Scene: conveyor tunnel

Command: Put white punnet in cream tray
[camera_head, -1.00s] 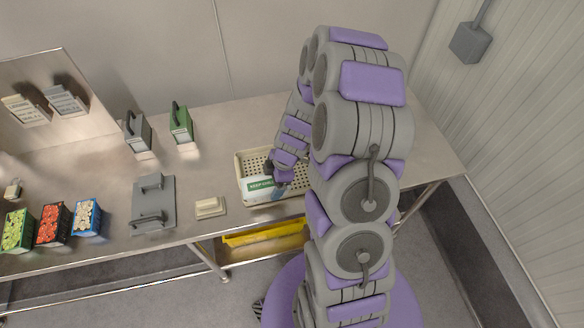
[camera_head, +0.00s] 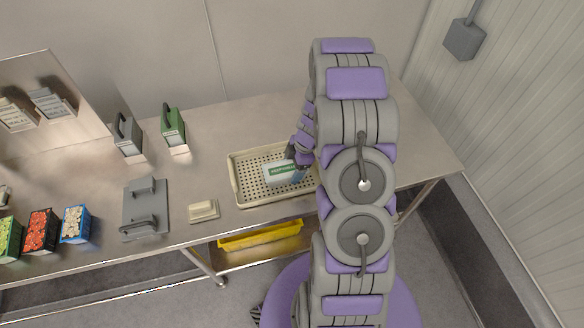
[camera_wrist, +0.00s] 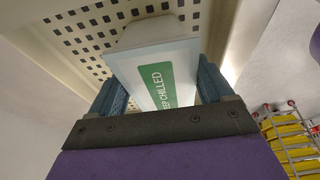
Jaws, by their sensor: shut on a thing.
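The white punnet (camera_head: 281,174) has a green "KEEP CHILLED" label. In the head view it appears over the right half of the cream tray (camera_head: 238,186), a shallow perforated tray on the steel table. My gripper (camera_head: 298,166) is shut on the punnet. In the wrist view the punnet (camera_wrist: 155,75) is between the two fingers, with the tray's perforated floor (camera_wrist: 88,28) beyond it. Whether the punnet touches the tray floor I cannot tell. My arm hides part of the tray's right end.
A cream block (camera_head: 203,211) and a grey plate with handles (camera_head: 145,208) lie left of the tray. Filled blue (camera_head: 75,224), red and green punnets stand farther left. Grey (camera_head: 127,133) and green (camera_head: 173,125) handled items stand behind. A yellow tray (camera_head: 260,236) is below.

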